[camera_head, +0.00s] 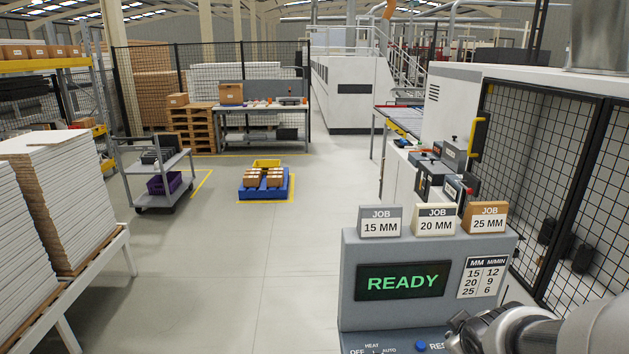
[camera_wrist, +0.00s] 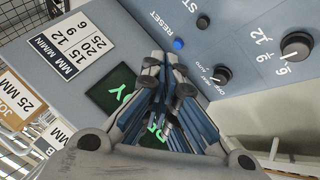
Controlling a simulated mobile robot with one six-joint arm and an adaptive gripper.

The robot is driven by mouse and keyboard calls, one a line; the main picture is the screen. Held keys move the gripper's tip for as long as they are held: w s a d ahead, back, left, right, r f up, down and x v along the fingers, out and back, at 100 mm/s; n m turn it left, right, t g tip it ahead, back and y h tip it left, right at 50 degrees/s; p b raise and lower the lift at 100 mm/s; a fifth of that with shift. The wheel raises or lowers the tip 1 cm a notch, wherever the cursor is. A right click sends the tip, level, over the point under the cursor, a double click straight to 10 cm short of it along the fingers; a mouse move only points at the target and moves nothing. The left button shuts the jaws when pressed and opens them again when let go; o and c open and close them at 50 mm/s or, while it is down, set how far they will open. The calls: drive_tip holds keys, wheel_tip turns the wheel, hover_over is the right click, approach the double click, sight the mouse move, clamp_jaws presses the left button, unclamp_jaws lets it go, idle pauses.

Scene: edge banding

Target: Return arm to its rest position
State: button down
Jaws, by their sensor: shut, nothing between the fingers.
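My gripper (camera_wrist: 161,62) is shut and empty in the wrist view, its fingers together in front of the control panel (camera_wrist: 205,115). In the head view my gripper (camera_head: 455,335) enters from the lower right, at the panel's right side. The blue RESET button (camera_wrist: 178,44) shows just beyond the fingertips, and also in the head view (camera_head: 420,345). I cannot tell whether the fingers touch the panel. The green READY display (camera_head: 403,280) is lit; the fingers partly cover it in the wrist view.
Three job blocks, 15 MM (camera_head: 380,222), 20 MM (camera_head: 435,220) and 25 MM (camera_head: 485,217), stand on top of the console. A mode knob (camera_wrist: 220,74) and a speed knob (camera_wrist: 297,45) stick out near my gripper. A mesh fence (camera_head: 560,190) stands at right.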

drive_tip(key=s+a+m+g+y+b, duration=0.1)
drive_tip(key=s+a+m+b, duration=0.1)
drive_tip(key=s+a, duration=0.5)
drive_tip(key=s+a+r+m+g+y+b, duration=0.1)
drive_tip(key=s+a, duration=0.5)
drive_tip(key=s, duration=0.7)
drive_tip(key=m+b, duration=0.1)
drive_tip(key=m, duration=0.1)
drive_tip(key=shift+a+m+g+y+b, duration=0.35)
drive_tip(key=shift+m+g+y, duration=0.05)
